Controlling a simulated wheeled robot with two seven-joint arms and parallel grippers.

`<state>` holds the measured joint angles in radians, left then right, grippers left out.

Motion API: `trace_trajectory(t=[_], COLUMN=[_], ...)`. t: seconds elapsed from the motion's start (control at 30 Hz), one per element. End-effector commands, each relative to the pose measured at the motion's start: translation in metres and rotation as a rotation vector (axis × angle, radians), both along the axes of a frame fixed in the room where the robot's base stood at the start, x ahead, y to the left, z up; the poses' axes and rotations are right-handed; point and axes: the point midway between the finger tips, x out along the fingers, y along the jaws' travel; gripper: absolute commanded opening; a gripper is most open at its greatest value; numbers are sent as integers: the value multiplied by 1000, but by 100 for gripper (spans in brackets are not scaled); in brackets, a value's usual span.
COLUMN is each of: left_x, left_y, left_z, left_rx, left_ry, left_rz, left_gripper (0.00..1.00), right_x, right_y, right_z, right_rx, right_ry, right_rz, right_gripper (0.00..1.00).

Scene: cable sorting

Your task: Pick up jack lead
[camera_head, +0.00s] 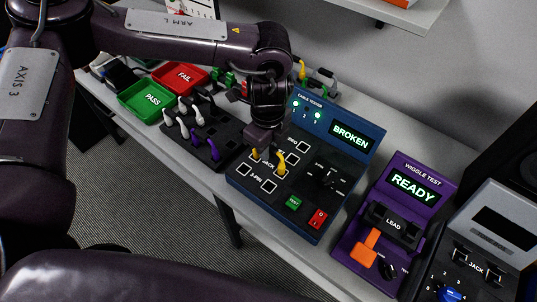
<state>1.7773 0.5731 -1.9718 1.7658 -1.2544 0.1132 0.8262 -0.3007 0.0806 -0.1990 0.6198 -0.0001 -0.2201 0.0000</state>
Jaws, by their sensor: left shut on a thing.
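The yellow jack lead shows as two yellow plugs on the blue cable tester (235,174), at its JACK sockets. One plug (281,165) stands clear in view; the other (256,154) is right below my left gripper (259,140). The gripper points down over the tester's left edge and is shut on the lead; its fingers largely hide the grip. The tester's screen reads BROKEN, with small lamps lit. My right gripper is out of view.
A dark rack (232,152) with white and purple leads stands left of the tester. Behind it are a green PASS tray (122,99) and a red FAIL tray (160,72). A purple wiggle tester (352,254) reading READY stands to the right, beside a grey jack device (509,199).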

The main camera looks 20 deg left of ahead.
Motion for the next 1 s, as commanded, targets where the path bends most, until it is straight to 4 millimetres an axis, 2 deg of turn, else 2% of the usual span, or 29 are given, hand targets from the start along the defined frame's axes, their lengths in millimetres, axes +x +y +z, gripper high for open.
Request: trace_trajectory(t=[0.27, 0.47, 0.57, 0.8, 1.0], left_x=[1, 1, 2, 1, 1], left_y=[0, -1, 0, 0, 0], left_z=[5, 28, 50, 124, 169], left_rx=[-2, -3, -2, 2, 1], left_ry=[-2, -4, -6, -9, -5], left_rz=[0, -1, 1, 0, 0], left_gripper=[0, 0, 0, 0, 0], right_x=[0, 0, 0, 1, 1], right_y=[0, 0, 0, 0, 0], right_z=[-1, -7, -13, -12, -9], right_rx=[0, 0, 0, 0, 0], right_ry=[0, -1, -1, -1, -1], right_rz=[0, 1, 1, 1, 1], right_gripper=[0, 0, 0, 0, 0])
